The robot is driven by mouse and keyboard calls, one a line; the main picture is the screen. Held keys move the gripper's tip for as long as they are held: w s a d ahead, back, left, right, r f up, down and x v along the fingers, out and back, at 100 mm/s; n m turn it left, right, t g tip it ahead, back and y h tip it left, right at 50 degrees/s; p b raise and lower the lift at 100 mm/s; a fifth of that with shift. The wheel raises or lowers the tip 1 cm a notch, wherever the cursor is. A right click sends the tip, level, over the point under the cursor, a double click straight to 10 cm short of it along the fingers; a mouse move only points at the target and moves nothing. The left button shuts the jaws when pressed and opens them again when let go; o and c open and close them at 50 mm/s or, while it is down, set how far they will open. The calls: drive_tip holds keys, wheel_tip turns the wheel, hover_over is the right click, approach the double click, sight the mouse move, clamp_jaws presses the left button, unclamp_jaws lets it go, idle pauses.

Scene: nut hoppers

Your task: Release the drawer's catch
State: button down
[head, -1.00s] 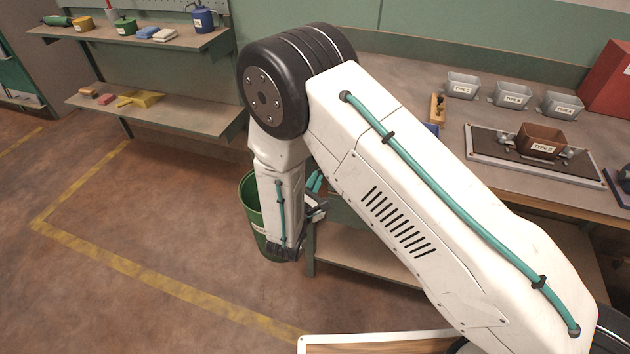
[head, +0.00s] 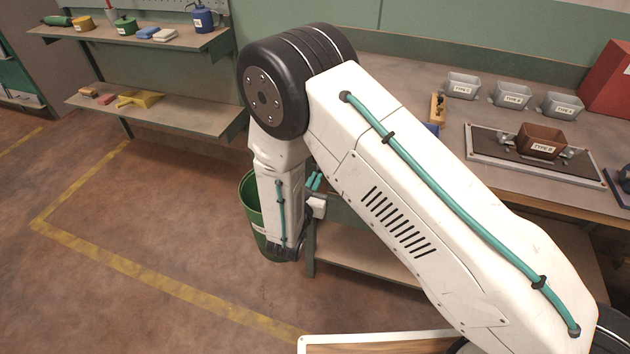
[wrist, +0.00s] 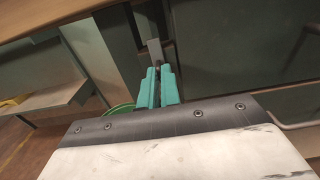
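My gripper (wrist: 159,75) shows in the wrist view as two teal fingers, close together with a thin dark gap. Their tips are at the lower end of a narrow grey upright piece (wrist: 154,50), which looks like the catch. I cannot tell whether the fingers touch or grip it. Behind it is a dark green front (wrist: 235,45), apparently the drawer, under the bench edge.
A green bin (head: 249,205) stands on the floor behind my forearm. The workbench (head: 420,80) carries grey hoppers (head: 512,95) and a brown hopper (head: 541,141) on a tray. A pale rail (wrist: 300,125) is at right in the wrist view. The floor at left is clear.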

drive_tip(key=shift+f, duration=0.1)
idle(0.3)
drive_tip(key=c, duration=1.6)
unclamp_jaws()
drive_tip(key=shift+s, duration=0.1)
drive_tip(key=v, duration=0.7)
drive_tip(key=shift+s, duration=0.3)
